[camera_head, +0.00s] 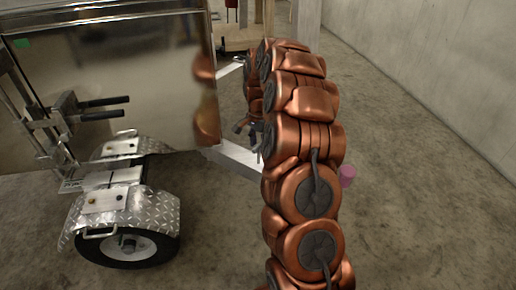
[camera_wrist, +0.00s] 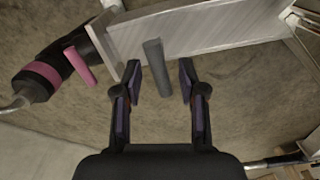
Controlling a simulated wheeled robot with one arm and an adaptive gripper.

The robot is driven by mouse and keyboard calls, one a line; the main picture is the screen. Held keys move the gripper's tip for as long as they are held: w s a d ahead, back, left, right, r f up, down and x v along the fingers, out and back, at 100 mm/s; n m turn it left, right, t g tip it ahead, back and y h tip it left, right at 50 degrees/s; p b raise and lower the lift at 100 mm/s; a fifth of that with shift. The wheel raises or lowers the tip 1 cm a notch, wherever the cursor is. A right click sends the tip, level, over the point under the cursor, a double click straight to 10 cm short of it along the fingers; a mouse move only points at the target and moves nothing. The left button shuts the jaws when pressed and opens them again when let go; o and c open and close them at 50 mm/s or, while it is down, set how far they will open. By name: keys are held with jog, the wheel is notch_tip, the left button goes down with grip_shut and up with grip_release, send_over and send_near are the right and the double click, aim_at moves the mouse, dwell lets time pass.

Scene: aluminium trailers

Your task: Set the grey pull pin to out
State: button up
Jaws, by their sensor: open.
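The grey pull pin (camera_wrist: 156,66) shows in the wrist view as a dark grey rod beside the light metal drawbar (camera_wrist: 205,32). My gripper (camera_wrist: 160,84) is open, with one fingertip on each side of the pin's lower part in the picture. I cannot tell whether the fingertips are level with the pin, and no touch shows. In the head view my gripper (camera_head: 248,134) is small and partly behind my copper arm, beside the trailer's drawbar (camera_head: 236,158). The pin cannot be made out there.
A pink rod (camera_wrist: 80,66) and a black coupling with a pink band (camera_wrist: 40,78) lie left of the drawbar. The shiny trailer (camera_head: 120,80) with a wheel (camera_head: 128,246) stands left.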

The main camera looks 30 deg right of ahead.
aim_at(259, 145)
notch_tip(259, 145, up, 9)
jog(key=shift+r, duration=0.2)
dwell(0.6)
